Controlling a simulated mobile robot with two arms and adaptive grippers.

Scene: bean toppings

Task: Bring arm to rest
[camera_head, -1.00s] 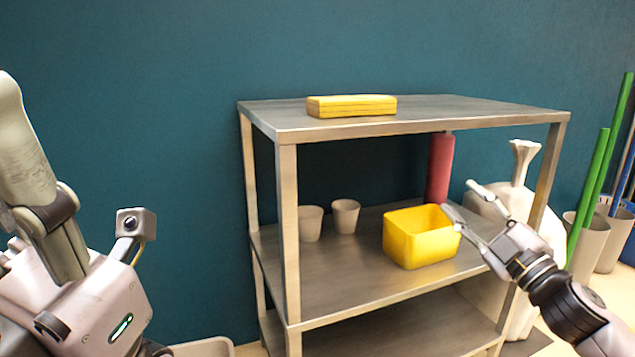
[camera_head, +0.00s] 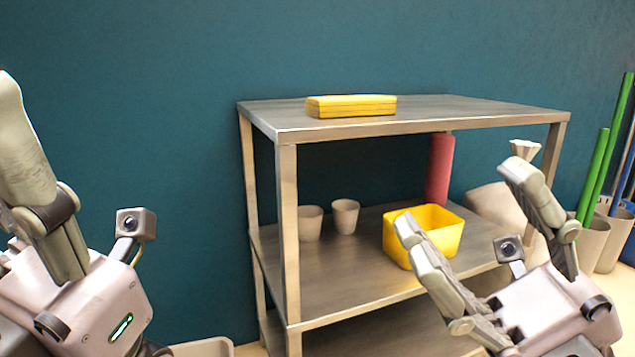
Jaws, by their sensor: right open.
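My right gripper (camera_head: 468,205) is at the lower right, close to the camera, with its two fingers spread wide and nothing between them. Its left finger covers part of the yellow bin (camera_head: 444,238) on the middle shelf; they look apart in depth. My left gripper is large at the left edge. Only part of it shows, its body (camera_head: 85,315) and one thick finger, and its fingertips are cut off or hidden, so I cannot tell its opening.
A metal shelf unit (camera_head: 440,112) stands ahead. A yellow case (camera_head: 351,106) lies on top. Two pale cups (camera_head: 345,216) and a red cylinder (camera_head: 440,170) stand on the middle shelf. Green poles (camera_head: 598,165) in bins are at the right. Open space lies left of the shelf.

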